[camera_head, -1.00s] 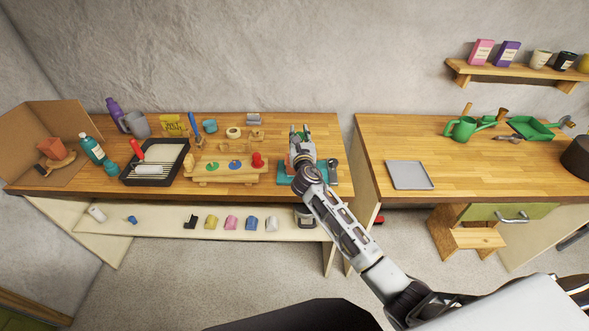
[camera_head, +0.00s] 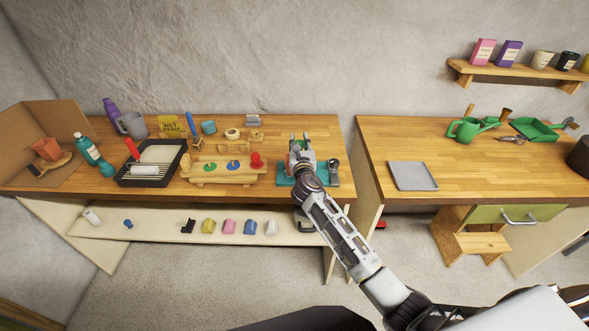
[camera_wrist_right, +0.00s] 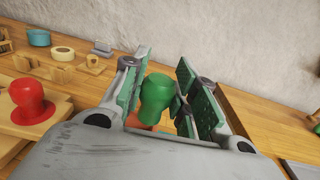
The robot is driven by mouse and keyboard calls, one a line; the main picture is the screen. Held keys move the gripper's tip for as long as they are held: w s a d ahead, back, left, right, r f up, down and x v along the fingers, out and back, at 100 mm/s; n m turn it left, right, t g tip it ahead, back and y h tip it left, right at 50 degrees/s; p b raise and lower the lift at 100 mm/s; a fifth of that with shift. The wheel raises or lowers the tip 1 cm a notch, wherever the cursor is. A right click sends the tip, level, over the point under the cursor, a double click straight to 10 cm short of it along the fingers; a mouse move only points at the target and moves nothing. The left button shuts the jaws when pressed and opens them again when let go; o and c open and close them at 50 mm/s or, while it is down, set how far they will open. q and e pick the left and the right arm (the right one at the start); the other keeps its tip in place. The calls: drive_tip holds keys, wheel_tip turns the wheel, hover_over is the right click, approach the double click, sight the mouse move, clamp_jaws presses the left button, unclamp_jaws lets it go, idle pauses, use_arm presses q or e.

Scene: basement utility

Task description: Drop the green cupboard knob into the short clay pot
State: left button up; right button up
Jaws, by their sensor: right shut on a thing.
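The green cupboard knob (camera_wrist_right: 157,92) stands between the fingers of my right gripper (camera_wrist_right: 168,78) in the right wrist view, and the gripper is shut on it. In the head view my right gripper (camera_head: 301,142) is over the right end of the left bench, above a teal mat (camera_head: 288,182); the knob is hard to make out there. A small orange-brown patch (camera_wrist_right: 139,122) shows below the knob; I cannot tell what it is. An orange clay-coloured pot (camera_head: 46,149) sits tilted at the far left; I cannot tell whether it is the short one. My left gripper is not in view.
A wooden board (camera_head: 203,178) with a red knob (camera_head: 257,160) lies left of my right gripper. A black paint tray (camera_head: 130,180) is farther left. The right bench, across a gap, holds a grey tray (camera_head: 413,176), a green watering can (camera_head: 465,130) and much clear wood.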

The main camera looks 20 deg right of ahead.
drive_tip(key=o, duration=0.9)
drive_tip(key=shift+o, duration=0.2)
drive_tip(key=s+a, duration=0.2)
drive_tip(key=s, duration=0.9)
drive_tip(key=shift+s+a, duration=0.15)
drive_tip(key=shift+s, duration=0.25)
idle(0.6)
